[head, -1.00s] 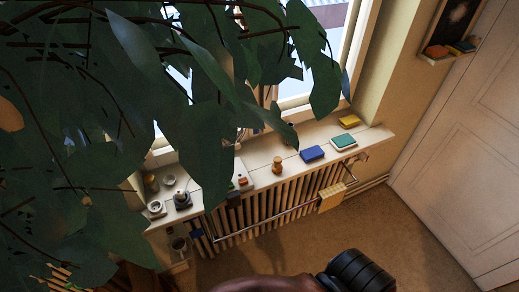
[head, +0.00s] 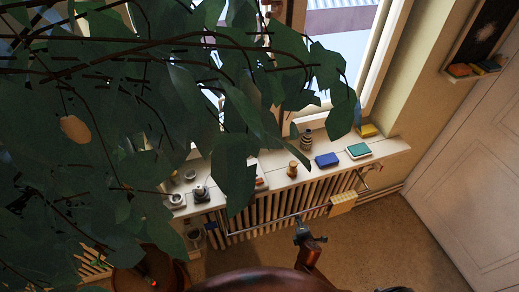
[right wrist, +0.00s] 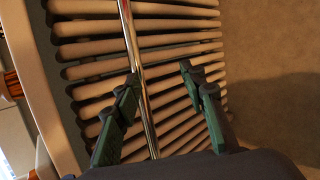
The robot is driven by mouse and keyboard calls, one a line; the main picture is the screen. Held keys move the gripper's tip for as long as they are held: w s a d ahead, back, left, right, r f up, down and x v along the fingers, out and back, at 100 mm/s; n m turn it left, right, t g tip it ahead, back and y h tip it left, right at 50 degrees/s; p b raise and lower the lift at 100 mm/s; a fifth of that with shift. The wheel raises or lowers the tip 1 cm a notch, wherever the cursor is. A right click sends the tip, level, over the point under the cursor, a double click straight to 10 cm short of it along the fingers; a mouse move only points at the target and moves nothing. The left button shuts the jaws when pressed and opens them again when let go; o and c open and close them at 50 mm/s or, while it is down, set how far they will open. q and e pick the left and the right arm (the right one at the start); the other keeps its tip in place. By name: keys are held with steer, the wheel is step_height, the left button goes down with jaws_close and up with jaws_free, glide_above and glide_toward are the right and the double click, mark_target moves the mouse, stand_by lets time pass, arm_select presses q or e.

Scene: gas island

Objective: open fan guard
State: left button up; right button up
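I cannot make out a fan guard in either view; leaves hide much of the left side of the head view. My right gripper (head: 303,230) is low in front of the slatted radiator (head: 262,210), below the windowsill. In the right wrist view, the right gripper (right wrist: 160,85) is open. Its dark green fingers are apart in front of the pale radiator slats (right wrist: 85,50). A shiny metal rail (right wrist: 131,40) runs lengthwise beside the left finger, partly behind it. I cannot tell whether they touch. My left gripper is not in view.
Large plant leaves (head: 190,110) fill the left and middle. The windowsill (head: 275,185) holds a blue book (head: 326,160), a green book (head: 359,151) and small pots. A yellow cloth (head: 342,203) hangs on the rail. The floor (head: 380,235) at right is clear.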

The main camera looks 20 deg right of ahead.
steer(key=w+a+r+n+t+p, duration=0.1)
steer(key=w+a+r+n+t, duration=0.25)
steer(key=r, duration=0.55)
steer(key=w+a+r+n+t+p, duration=0.1)
steer(key=w+a+r+n, duration=0.1)
steer(key=w+r+n, duration=0.5)
steer(key=n+t+y+p, duration=0.1)
steer(key=n+t+y, duration=0.25)
steer(key=n, duration=0.35)
glide_toward(257, 151)
steer(key=shift+n+t, duration=0.3)
steer(key=shift+n, duration=0.05)
steer(key=w, duration=0.7)
steer(key=shift+a+f, duration=0.1)
steer(key=shift+a, duration=0.1)
steer(key=shift+w, duration=0.55)
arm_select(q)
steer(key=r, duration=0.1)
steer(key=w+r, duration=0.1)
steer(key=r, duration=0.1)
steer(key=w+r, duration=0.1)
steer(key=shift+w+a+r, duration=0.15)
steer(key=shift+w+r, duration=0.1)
arm_select(e)
steer(key=shift+w, duration=0.1)
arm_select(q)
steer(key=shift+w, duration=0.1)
arm_select(e)
steer(key=shift+c, duration=0.4)
jaws_close()
